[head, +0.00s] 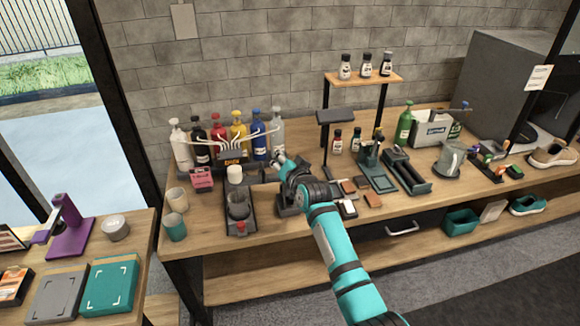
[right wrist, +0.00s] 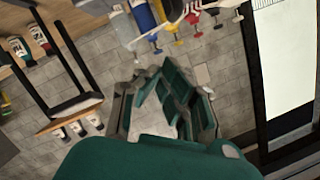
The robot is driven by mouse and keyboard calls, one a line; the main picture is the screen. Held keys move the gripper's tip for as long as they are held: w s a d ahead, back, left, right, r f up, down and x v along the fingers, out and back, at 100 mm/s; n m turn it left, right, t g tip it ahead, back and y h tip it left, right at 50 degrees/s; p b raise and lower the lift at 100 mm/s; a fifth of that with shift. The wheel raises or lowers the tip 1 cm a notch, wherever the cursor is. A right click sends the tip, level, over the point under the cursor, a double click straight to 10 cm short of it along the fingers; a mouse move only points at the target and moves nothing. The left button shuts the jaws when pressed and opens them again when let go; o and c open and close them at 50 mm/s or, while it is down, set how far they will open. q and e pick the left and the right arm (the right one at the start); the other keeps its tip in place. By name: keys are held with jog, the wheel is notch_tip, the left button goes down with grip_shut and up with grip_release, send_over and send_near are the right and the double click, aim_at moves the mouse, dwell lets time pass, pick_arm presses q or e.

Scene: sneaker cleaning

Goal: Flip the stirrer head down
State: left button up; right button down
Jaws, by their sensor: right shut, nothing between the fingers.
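A dark stirrer-like machine (head: 240,220) stands on the wooden bench, with a dark cup (head: 238,203) on its base and a small red spot at its front. I cannot clearly tell its stirrer head, partly because my right arm is close by. My right gripper (head: 280,161) is just right of the machine, pointing toward the wall, its fingers shut and empty. The machine is not visible in that view. My left gripper is not in view.
Several coloured bottles (head: 239,131) stand behind the machine. A white cup (head: 234,174) and a pink box (head: 201,179) are near it. Tan (head: 177,199) and teal (head: 174,227) cups stand left. Brushes and blocks (head: 373,200) crowd the right. A small raised shelf (head: 360,80) holds bottles.

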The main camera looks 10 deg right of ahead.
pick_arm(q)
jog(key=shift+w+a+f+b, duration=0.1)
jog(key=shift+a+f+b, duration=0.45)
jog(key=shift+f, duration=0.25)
pick_arm(e)
jog(key=a+v, duration=0.1)
jog(key=v, duration=0.5)
jog(key=shift+s+r, duration=0.15)
jog(key=shift+s, duration=0.15)
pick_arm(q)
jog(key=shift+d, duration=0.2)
pick_arm(e)
jog(key=shift+d, duration=0.1)
